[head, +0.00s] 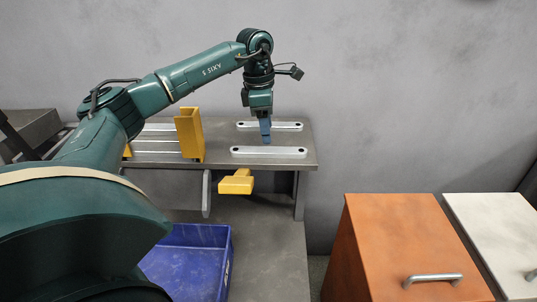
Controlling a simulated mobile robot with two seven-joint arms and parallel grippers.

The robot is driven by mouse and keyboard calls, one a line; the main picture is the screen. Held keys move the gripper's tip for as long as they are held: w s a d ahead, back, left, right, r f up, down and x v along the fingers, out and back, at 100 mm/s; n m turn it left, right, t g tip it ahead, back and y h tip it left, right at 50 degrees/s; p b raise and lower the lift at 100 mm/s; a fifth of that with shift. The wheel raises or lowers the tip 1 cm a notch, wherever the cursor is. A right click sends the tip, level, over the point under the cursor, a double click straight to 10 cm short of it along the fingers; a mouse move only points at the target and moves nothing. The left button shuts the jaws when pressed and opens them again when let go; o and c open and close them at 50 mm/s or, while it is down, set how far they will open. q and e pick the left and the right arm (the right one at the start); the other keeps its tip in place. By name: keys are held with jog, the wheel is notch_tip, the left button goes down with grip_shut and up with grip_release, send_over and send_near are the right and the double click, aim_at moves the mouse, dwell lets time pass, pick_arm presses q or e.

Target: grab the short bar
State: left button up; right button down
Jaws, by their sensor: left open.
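Two flat galvanized bars with a dark hole near each end lie on the grey shelf top (312,160). The front bar (268,153) lies near the shelf's front edge, and the back bar (287,126) lies behind it, roughly parallel. The back one looks slightly shorter, though it is also farther away. My left gripper (265,131) points straight down with blue fingers. It is open and empty. Its fingers cover the middle of the back bar, and the tips show just behind the front bar. I cannot tell their height. My right gripper is out of view.
A yellow upright divider (190,134) stands left of the bars, with more metal strips (155,146) beyond it. A yellow block (237,182) juts out below the shelf edge. A blue bin (200,236) sits lower. Orange (405,235) and white (490,225) cabinets stand right.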

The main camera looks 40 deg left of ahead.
aim_at(268, 150)
pick_arm(q)
notch_tip(268, 150, down, 6)
jog(key=shift+d+r+b, duration=0.15)
jog(key=shift+r+b, duration=0.1)
jog(key=shift+b, duration=0.2)
jog(key=shift+c, duration=0.5)
grip_shut()
jog(key=shift+r, duration=0.1)
